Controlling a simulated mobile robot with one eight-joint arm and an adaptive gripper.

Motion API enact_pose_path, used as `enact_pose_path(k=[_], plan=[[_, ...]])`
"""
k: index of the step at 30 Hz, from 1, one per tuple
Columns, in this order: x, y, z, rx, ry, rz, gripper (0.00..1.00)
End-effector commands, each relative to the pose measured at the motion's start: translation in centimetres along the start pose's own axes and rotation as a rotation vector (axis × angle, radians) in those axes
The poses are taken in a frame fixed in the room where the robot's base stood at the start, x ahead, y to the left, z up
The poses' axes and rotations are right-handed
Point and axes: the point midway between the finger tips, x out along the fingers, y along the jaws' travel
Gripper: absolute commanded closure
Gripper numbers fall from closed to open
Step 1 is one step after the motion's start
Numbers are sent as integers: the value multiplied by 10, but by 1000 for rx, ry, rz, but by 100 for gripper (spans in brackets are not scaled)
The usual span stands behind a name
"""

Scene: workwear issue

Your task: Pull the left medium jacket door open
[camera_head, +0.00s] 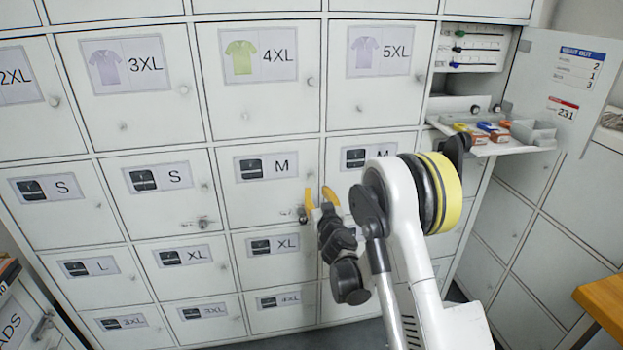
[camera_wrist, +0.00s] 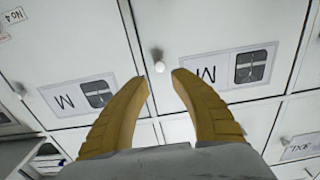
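The left medium jacket door (camera_head: 258,203) is a white locker door with an M label and a dark jacket icon; it looks closed. In the wrist view, upside down, this door (camera_wrist: 225,35) is on the right. Its small round knob (camera_wrist: 158,66) sits near the door's edge, just beyond my fingertips and roughly between them. My gripper (camera_head: 318,196) is in front of the door's lower right corner, its yellow fingers apart and empty. In the wrist view the open fingers (camera_wrist: 160,78) show no contact with the knob.
The other M door (camera_head: 343,212) adjoins on the right, partly behind my arm. An open door (camera_head: 545,100) and a shelf with small coloured items (camera_head: 485,148) stand out at the upper right. A wooden top (camera_head: 605,305) is at the lower right.

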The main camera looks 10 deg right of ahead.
Motion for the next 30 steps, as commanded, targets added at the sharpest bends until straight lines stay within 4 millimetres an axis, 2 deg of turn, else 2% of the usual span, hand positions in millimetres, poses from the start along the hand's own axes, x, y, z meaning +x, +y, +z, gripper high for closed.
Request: enact_pose_path(k=[6,12,18,26,28,29,30], plan=[[45,0,3,-1,-1,2,71],[78,1,2,0,-1,2,71],[91,1,0,0,-1,2,71],[92,1,0,0,-1,2,72],[92,1,0,0,-1,2,93],[92,1,0,0,-1,2,100],[92,1,0,0,-1,2,100]])
